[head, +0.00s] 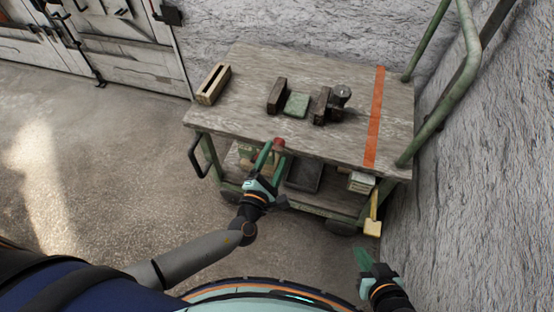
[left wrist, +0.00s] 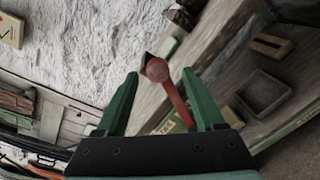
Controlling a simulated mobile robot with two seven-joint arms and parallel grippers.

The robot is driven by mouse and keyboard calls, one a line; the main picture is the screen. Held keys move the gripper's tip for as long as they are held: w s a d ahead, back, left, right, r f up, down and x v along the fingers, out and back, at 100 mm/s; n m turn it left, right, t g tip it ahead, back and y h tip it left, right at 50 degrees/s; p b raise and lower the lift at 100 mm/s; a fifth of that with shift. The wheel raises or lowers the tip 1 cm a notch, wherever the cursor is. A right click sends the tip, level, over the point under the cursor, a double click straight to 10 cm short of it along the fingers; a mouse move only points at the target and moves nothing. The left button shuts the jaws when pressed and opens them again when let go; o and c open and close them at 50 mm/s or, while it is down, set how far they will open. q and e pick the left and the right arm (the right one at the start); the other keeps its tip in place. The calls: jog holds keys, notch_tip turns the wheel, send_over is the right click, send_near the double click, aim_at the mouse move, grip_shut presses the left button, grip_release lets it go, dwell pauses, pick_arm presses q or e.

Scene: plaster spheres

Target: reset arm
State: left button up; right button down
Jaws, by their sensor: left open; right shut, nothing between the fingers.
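My left gripper (head: 270,152) is at the front edge of the cart's wooden top. It is open; its two green fingers stand apart in the left wrist view (left wrist: 160,95). A red rod with a round end (left wrist: 158,70) shows between the fingers there, and I cannot tell whether it touches them. A red piece (head: 279,143) shows beside the fingertips in the head view. My right gripper (head: 363,258) is shut and empty, low at the right over the floor, in front of the cart and apart from it.
The cart's top (head: 235,115) holds a slotted wooden block (head: 213,84), a green block (head: 296,105) between dark blocks, and an orange strip (head: 375,115). A dark tray (head: 303,177) sits on the lower shelf. A yellow-ended tool (head: 373,227) hangs at the right. Floor at left is clear.

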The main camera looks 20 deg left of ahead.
jog(key=shift+s, duration=0.2)
jog(key=shift+r, duration=0.2)
dwell(0.4)
